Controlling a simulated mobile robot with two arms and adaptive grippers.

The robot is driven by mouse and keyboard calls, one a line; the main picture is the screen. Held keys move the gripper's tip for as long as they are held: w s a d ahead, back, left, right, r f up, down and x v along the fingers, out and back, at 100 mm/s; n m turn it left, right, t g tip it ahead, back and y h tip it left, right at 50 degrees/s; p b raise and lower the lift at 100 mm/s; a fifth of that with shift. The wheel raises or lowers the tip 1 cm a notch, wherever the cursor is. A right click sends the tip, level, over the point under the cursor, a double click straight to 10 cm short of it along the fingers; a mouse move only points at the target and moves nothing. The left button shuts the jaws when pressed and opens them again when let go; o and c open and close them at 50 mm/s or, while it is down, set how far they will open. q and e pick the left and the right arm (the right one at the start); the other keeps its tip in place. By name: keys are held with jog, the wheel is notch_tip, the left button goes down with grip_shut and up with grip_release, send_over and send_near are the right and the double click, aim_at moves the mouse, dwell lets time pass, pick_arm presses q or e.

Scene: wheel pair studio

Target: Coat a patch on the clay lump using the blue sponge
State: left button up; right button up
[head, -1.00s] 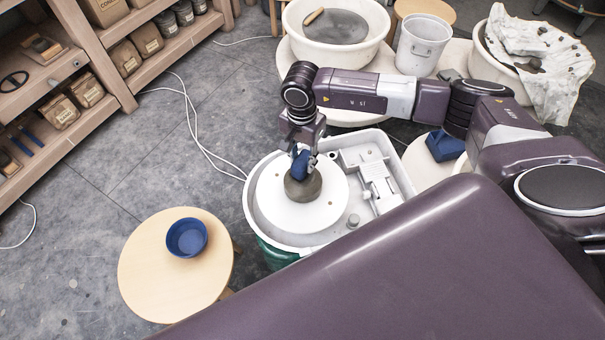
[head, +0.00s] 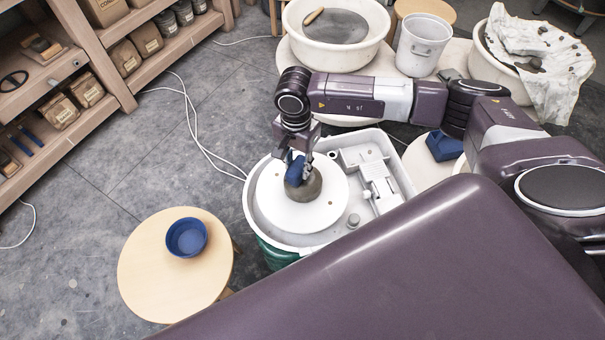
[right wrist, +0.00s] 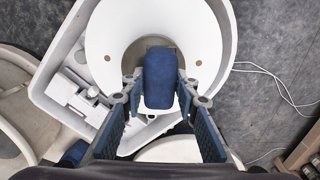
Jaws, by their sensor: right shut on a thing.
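The grey-brown clay lump (head: 309,188) sits on the white wheel disc (head: 275,205). My right gripper (head: 297,165) is above it, shut on the blue sponge (head: 294,170). In the right wrist view the sponge (right wrist: 160,78) is between the two fingers of the right gripper (right wrist: 160,88) and covers most of the clay lump (right wrist: 137,52). In the head view the sponge overlaps the lump's upper left side; whether it touches cannot be told for sure. My left gripper is not in view.
The wheel's splash pan (head: 398,172) surrounds the disc. A round stool (head: 150,270) holds a blue bowl (head: 186,238). A white bucket (head: 424,45) and large basin (head: 300,42) stand behind; shelves (head: 112,88) line the left.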

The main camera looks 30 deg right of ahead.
jog(key=shift+w+d+f+b, duration=0.1)
jog(key=shift+w+d+b, duration=0.25)
jog(key=shift+d, duration=0.2)
jog(key=shift+w+d+f+b, duration=0.1)
jog(key=shift+w+d+b, duration=0.15)
jog(key=shift+d, duration=0.25)
jog(key=shift+r, duration=0.1)
jog(key=shift+r+p, duration=0.55)
jog(key=shift+r, duration=0.2)
jog(key=p, duration=0.5)
jog(key=shift+r, duration=0.15)
jog(key=shift+f, duration=0.35)
